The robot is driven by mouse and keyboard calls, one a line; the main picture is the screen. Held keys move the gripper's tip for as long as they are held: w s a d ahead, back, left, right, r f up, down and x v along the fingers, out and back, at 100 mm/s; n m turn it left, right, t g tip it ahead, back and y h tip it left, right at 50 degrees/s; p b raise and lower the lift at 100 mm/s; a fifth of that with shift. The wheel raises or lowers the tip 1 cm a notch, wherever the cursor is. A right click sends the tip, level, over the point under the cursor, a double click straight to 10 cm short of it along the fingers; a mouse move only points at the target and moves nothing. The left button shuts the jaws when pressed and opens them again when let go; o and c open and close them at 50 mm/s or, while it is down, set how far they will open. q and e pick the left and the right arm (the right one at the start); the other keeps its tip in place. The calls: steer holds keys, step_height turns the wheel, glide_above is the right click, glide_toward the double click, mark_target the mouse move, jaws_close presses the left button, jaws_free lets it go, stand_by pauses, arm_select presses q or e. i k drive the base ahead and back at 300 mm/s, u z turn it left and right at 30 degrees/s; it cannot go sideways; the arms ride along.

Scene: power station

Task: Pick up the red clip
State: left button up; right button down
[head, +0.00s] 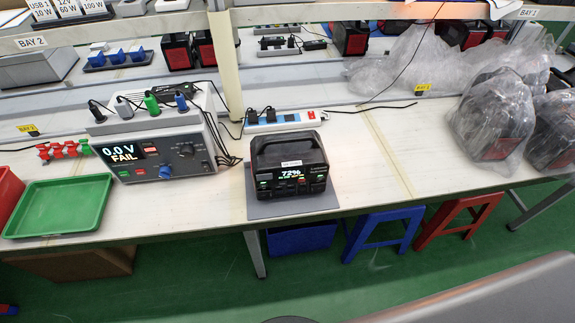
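Several small red clips (58,151) sit in a row at the left of the workbench, behind the green tray and left of the tester. A green piece (85,147) stands at the right end of this row. They are small in the picture, so their exact shape and how they are held cannot be told. Neither of my grippers is in view.
A green tray (60,206) lies in front of the clips, with a red bin (8,190) at its left. The tester (165,158) reads "0.0 V FAIL". A black power station (289,170) stands on a grey mat. Bagged units (490,125) fill the right; bench between is mostly clear.

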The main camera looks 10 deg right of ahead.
mark_target(72, 146)
steer(key=z, duration=2.95)
steer(key=k, duration=2.5)
steer(key=u, duration=1.6)
